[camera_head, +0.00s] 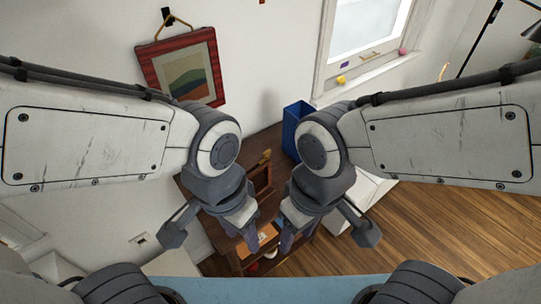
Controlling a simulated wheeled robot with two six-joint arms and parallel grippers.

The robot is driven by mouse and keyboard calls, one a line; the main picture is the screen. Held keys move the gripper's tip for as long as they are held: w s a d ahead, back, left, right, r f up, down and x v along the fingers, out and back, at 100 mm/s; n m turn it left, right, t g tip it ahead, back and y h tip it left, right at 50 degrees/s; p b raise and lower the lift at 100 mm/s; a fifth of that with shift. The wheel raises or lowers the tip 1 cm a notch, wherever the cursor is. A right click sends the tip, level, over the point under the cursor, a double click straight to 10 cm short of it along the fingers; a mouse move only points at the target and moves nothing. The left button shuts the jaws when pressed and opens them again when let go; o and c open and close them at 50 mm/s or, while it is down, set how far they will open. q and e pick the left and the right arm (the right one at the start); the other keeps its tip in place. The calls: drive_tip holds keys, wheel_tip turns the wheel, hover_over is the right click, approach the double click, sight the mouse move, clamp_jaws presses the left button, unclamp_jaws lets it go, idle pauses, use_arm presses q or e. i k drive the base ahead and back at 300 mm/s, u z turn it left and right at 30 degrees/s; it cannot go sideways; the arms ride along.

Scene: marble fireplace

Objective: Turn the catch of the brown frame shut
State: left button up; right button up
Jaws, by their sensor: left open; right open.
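A small brown wooden frame (262,179) stands on the brown cabinet, between my two arms. A lighter brown piece (266,156) at its top may be the catch; its position is too small to tell. My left arm hides the frame's left part. My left gripper (247,238) is open and empty, pointing down in front of the frame. My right gripper (290,238) is open and empty, to the right of the left one. Neither visibly touches the frame.
The brown cabinet (222,240) holds an orange item (266,233) and other small things. A blue bin (295,125) stands behind my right arm. A red-framed picture (186,67) hangs on the wall. A window sill (365,72) is at upper right. Wooden floor (440,225) is clear at right.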

sight(266, 154)
drive_tip(key=k, duration=0.2)
drive_tip(key=z, duration=1.65)
drive_tip(key=i, duration=0.95)
drive_tip(key=u, duration=2.3)
